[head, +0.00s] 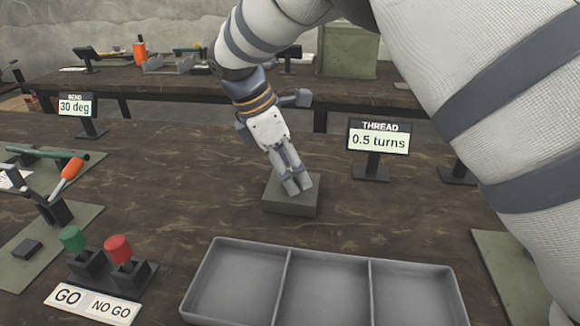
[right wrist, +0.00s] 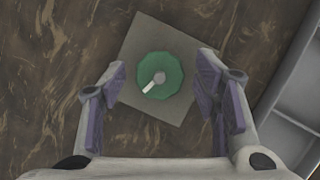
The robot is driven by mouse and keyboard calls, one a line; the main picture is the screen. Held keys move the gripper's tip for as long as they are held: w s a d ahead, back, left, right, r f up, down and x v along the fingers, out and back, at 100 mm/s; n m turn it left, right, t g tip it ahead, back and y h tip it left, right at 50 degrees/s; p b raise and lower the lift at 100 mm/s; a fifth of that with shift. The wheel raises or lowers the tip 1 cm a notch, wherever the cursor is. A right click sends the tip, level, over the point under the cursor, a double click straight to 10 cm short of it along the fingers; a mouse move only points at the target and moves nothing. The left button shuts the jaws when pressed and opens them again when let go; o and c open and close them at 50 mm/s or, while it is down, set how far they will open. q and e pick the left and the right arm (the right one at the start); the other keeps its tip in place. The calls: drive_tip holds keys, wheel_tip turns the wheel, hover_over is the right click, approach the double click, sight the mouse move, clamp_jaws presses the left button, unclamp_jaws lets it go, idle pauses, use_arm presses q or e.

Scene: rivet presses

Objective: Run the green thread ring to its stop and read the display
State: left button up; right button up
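The green thread ring (right wrist: 165,72) is an octagonal nut with a grey stud and a pale pointer at its centre, seen from above in the right wrist view. It sits on a square grey block (right wrist: 192,50); the block also shows in the head view (head: 287,206), where my gripper hides the ring. My right gripper (head: 293,185) points down over the block. Its fingers (right wrist: 160,78) stand apart on either side of the ring, with gaps. The THREAD display (head: 380,142) reads 0.5 turns. My left gripper is not in view.
A grey three-compartment tray (head: 288,262) lies in front of the block, empty where it shows. Green and red gauges (head: 118,249) with GO and NO GO labels stand front left. A BEND display (head: 75,106) reads 30 deg.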

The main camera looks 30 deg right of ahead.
drive_tip(key=c, duration=1)
drive_tip(key=shift+c, duration=0.2)
drive_tip(key=shift+m, duration=0.3)
